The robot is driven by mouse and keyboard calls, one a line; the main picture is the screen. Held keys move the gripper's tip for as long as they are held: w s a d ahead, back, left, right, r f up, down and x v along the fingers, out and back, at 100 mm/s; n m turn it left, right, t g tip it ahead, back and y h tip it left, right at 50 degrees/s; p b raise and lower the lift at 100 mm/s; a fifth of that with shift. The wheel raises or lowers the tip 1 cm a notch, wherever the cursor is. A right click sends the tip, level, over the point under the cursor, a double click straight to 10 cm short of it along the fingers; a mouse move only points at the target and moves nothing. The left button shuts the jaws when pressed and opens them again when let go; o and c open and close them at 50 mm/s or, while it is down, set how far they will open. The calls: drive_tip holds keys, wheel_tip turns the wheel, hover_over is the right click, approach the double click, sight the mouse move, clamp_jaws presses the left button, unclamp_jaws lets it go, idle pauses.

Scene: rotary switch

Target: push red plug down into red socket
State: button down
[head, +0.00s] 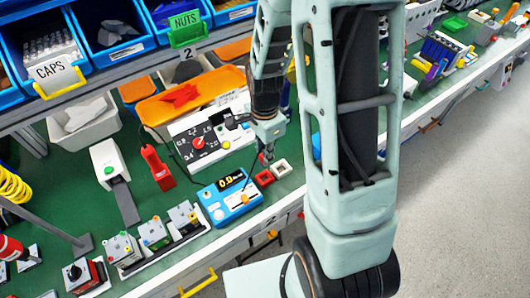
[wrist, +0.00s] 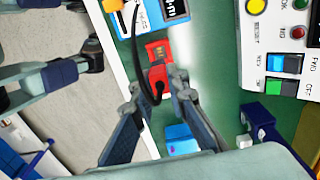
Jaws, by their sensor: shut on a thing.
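The red socket (head: 264,178) sits on the green bench top, just right of the blue meter and beside a white socket (head: 281,168). In the wrist view, a red block that looks like the socket (wrist: 158,49) shows just above the red plug. The red plug (wrist: 157,77), with a black cable, is between the fingertips of my gripper (wrist: 156,88). In the head view my gripper (head: 267,152) points down close above the red socket and mostly hides the plug. I cannot tell whether the plug touches the socket.
The blue meter (head: 230,197) with a display is close on the left. A white panel with a dial (head: 198,142) stands behind. A red device (head: 157,166) is further left. The bench's front edge is near, and my arm covers the bench to the right.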

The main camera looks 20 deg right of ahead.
drive_tip(key=shift+f+b, duration=2.55)
drive_tip(key=shift+f, duration=0.4)
drive_tip(key=shift+f+b, duration=1.5)
drive_tip(key=shift+f, duration=0.15)
drive_tip(key=c, duration=1.8)
unclamp_jaws()
wheel_tip(320, 180, up, 12)
drive_tip(key=shift+r, duration=0.1)
